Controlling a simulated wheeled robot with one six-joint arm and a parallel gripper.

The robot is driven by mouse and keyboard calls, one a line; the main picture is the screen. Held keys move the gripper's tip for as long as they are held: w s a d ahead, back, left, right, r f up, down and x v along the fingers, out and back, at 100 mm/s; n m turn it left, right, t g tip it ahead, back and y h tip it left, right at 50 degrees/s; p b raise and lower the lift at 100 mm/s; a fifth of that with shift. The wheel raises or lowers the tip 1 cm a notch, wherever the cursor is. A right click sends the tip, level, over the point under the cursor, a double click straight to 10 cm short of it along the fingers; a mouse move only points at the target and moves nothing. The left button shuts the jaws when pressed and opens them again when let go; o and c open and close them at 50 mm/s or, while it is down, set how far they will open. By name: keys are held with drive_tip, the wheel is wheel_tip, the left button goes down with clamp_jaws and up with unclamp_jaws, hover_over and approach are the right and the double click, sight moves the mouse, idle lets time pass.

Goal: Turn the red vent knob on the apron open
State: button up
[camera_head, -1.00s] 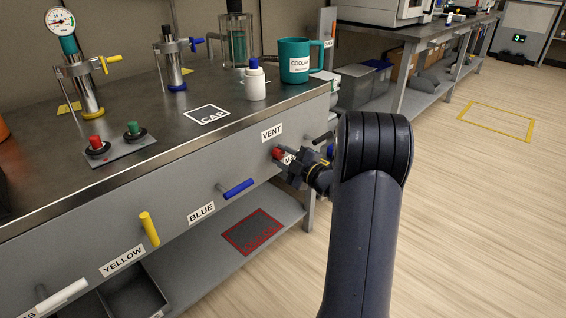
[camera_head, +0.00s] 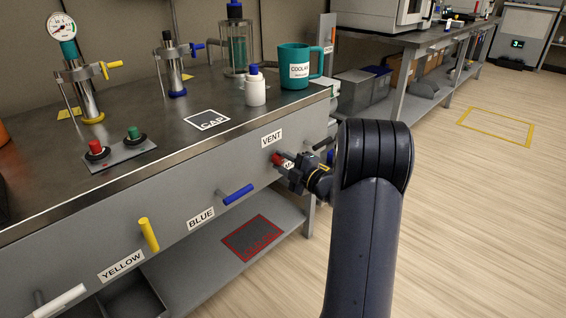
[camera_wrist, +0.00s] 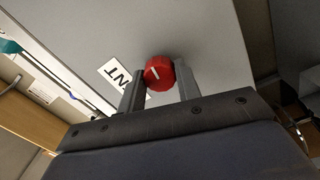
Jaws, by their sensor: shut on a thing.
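The red vent knob (camera_head: 277,159) is on the grey front apron (camera_head: 180,202) under the VENT label. In the wrist view the knob (camera_wrist: 158,73) is a round red cap with a white line, which looks tilted relative to the jaws. My gripper (camera_wrist: 160,76) has one finger on each side of the knob and is shut on it at the fingertips. In the head view my gripper (camera_head: 290,166) reaches the knob from the right, and my arm hides part of the apron behind it.
A blue handle (camera_head: 237,194) and a yellow handle (camera_head: 148,234) stick out of the apron to the left. A teal mug (camera_head: 294,66) and a white bottle (camera_head: 255,88) stand on the bench above. Open floor (camera_head: 460,210) lies to the right.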

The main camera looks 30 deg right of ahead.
drive_tip(key=o, duration=1)
drive_tip(key=shift+s, duration=0.1)
drive_tip(key=p+v, duration=0.3)
drive_tip(key=v, duration=0.7)
drive_tip(key=shift+s+d+f, duration=0.1)
drive_tip(key=shift+s+d, duration=0.05)
drive_tip(key=shift+s, duration=0.15)
drive_tip(key=b+x, duration=0.3)
drive_tip(key=x, duration=0.8)
